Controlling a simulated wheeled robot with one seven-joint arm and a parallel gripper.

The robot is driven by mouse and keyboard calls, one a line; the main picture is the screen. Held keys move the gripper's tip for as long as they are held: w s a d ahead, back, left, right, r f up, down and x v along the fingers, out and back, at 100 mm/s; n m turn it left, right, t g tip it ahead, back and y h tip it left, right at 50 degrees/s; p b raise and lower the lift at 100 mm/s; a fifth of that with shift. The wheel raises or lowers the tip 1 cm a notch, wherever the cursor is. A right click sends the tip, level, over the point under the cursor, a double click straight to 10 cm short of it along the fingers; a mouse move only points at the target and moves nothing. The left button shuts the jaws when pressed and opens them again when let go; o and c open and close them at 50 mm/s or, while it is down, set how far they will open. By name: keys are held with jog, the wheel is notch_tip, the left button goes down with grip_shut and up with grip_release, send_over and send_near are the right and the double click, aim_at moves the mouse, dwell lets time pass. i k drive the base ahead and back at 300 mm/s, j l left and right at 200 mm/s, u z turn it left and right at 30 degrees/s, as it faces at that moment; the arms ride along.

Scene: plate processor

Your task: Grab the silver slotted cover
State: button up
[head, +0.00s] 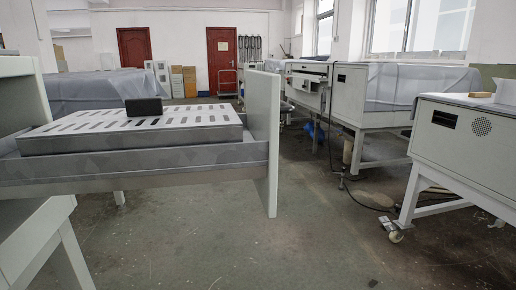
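The silver slotted cover (85,138) is at the left of the head view. It is a flat rectangular metal lid with rows of dark slots. It lies level inside a grey open drawer or tray (150,170) and stands a little above the tray's rim. A small black block (144,107) sits upright on the cover near its far edge; I cannot tell if it is a handle fixed to it. My gripper is not in this view.
A pale upright panel (264,140) closes the tray's right end. White machines (460,150) on legs stand at the right, with a cable and hose on the floor. Grey sheeting (100,88) covers something behind the tray. The concrete floor (230,250) in front is clear.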

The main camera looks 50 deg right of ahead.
aim_at(144, 124)
jog(key=i+l+u, duration=0.25)
jog(key=u, duration=0.15)
jog(key=i+l+u, duration=0.15)
jog(key=l+u, duration=0.3)
jog(key=l, duration=0.85)
jog(key=l+u, duration=0.5)
jog(key=l, duration=0.8)
jog(key=l+u, duration=0.45)
jog(key=l, duration=0.2)
jog(key=l+u, duration=0.5)
jog(key=l, duration=0.15)
jog(key=k+l+u, duration=0.2)
jog(key=l+u, duration=0.25)
jog(key=l, duration=0.15)
